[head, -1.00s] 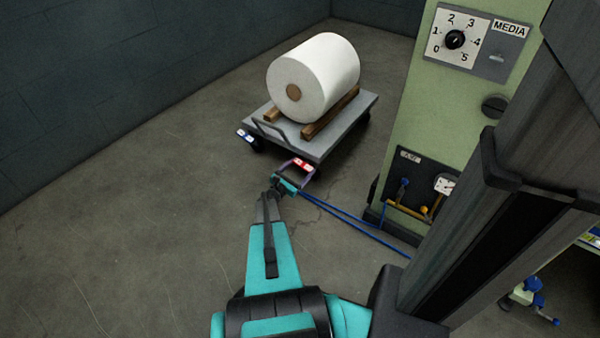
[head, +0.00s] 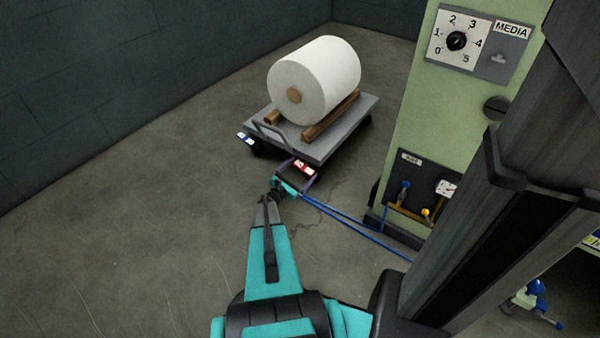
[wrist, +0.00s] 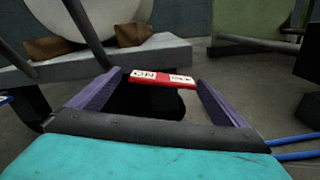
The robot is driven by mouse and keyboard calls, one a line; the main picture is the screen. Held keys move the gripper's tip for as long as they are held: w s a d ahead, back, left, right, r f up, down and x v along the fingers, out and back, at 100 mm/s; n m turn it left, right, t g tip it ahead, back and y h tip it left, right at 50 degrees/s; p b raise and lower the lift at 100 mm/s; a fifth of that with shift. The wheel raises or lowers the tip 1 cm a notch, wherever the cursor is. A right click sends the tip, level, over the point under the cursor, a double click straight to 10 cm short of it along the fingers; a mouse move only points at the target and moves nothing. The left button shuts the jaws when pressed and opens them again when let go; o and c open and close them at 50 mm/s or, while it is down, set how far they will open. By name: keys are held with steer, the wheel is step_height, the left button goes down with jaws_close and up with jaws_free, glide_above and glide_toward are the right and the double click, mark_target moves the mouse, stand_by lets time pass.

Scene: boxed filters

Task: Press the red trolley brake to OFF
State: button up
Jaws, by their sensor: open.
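The red trolley brake (head: 304,168) is a small red pedal with white labels at the near right corner of the grey trolley (head: 349,137). The right label is too small to read surely. My gripper (head: 298,180) is open and empty, low at the trolley's near edge; its purple fingers also show in the wrist view (wrist: 150,84). I cannot tell whether a finger touches the brake.
A blue pedal (head: 245,138) sits at the trolley's left corner. A white roll (head: 325,75) rests on wooden chocks on the trolley. Right stands a green cabinet (head: 450,110) with a dial and gauge. The floor at left is clear.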

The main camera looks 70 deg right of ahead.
steer(key=shift+a, duration=0.2)
steer(key=p+v, duration=0.3)
steer(key=v, duration=1)
steer(key=shift+a, duration=0.2)
steer(key=shift+w, duration=0.1)
